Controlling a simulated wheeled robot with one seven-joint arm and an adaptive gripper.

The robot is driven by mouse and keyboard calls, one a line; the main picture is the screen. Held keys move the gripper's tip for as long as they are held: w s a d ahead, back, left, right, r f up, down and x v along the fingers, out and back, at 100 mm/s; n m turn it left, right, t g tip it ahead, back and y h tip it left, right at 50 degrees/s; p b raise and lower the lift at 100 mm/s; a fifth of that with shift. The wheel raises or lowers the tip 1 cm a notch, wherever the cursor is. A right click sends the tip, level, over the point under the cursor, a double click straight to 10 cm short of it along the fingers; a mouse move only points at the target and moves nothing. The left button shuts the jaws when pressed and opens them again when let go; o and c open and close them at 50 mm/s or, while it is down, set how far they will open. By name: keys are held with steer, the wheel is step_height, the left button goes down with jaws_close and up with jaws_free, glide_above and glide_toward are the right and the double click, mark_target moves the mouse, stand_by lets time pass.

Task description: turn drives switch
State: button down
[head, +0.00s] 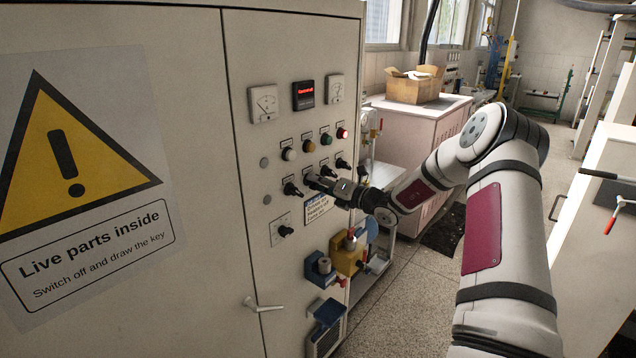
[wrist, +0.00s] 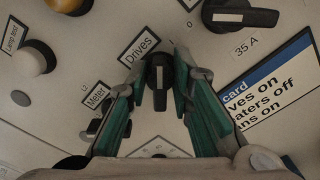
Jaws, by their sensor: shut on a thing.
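The drives switch (wrist: 158,72) is a black rotary knob with a pale pointer line. It sits just below the "Drives" label (wrist: 139,45) on the cabinet panel in the wrist view. Its pointer line runs roughly up and down in that view. My gripper (wrist: 161,95) has its green-padded fingers on either side of the knob and is shut on it. In the head view my gripper (head: 318,182) is at the row of black switches on the cabinet, and it hides the knob there.
The grey cabinet (head: 180,50) carries a warning sign (head: 75,150). Near the knob are a "Meter" label (wrist: 97,97), a white button (wrist: 32,63) and a 35 A switch (wrist: 240,15). Blue and yellow sockets (head: 347,260) stick out below. A box (head: 415,88) sits on a bench behind.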

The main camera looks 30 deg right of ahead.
steer(key=shift+f, duration=0.1)
steer(key=c, duration=1.7)
jaws_free()
steer(key=v, duration=1.2)
